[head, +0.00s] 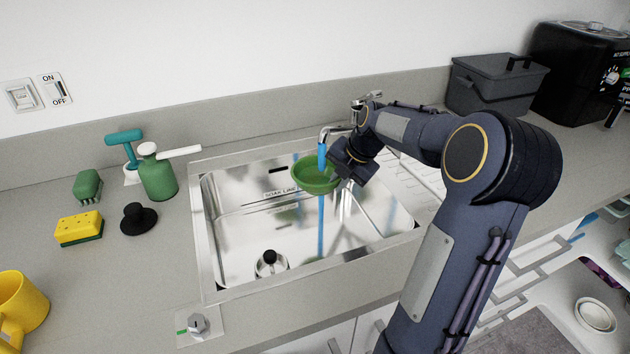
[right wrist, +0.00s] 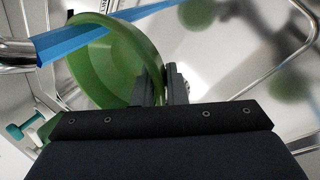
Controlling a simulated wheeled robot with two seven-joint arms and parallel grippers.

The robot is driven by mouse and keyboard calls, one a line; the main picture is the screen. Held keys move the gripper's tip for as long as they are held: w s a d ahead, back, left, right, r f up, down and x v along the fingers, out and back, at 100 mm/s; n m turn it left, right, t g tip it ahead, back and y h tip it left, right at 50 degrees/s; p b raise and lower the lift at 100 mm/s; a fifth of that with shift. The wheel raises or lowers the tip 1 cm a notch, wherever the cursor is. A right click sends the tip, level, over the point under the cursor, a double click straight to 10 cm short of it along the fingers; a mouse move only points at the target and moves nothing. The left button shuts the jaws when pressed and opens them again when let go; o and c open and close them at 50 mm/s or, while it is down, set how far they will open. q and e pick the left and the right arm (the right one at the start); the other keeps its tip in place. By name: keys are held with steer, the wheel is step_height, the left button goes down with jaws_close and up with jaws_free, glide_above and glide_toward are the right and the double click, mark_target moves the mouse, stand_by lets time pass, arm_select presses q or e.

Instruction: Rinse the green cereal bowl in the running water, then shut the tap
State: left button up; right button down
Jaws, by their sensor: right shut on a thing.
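The green cereal bowl (head: 314,176) is held under the tap, above the sink basin. My right gripper (head: 338,176) is shut on the bowl's right rim; the right wrist view shows the jaws (right wrist: 168,86) gripping the edge of the bowl (right wrist: 115,60). Blue water runs from the tap spout (head: 332,131) and meets the bowl; a blue streak also shows below it. In the right wrist view the water (right wrist: 100,35) crosses the bowl. A grey knob (head: 198,323) with a green mark sits on a plate at the counter's front. My left gripper is not in view.
The steel sink (head: 235,245) has a drain with a black knob (head: 269,257). A green bottle (head: 157,177), yellow sponge (head: 79,229), black stopper (head: 138,218) and yellow mug (head: 20,303) stand left of it. A grey bin (head: 497,85) stands at back right.

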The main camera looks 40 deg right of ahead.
steer(key=shift+s+a+b, duration=0.25)
steer(key=shift+a+b, duration=0.1)
steer(key=shift+a, duration=0.35)
steer(key=shift+s+a+b, duration=0.25)
steer(key=shift+a+b, duration=0.1)
steer(key=shift+a, duration=0.3)
steer(key=a, duration=0.1)
steer(key=s+a+b, duration=0.1)
steer(key=a, duration=0.3)
steer(key=shift+s+b, duration=0.35)
steer(key=shift+r, duration=0.1)
steer(key=s+a+r+p, duration=0.1)
steer(key=a+r, duration=0.3)
steer(key=shift+s+a+p, duration=0.25)
steer(key=shift+s+p, duration=0.1)
stand_by(0.4)
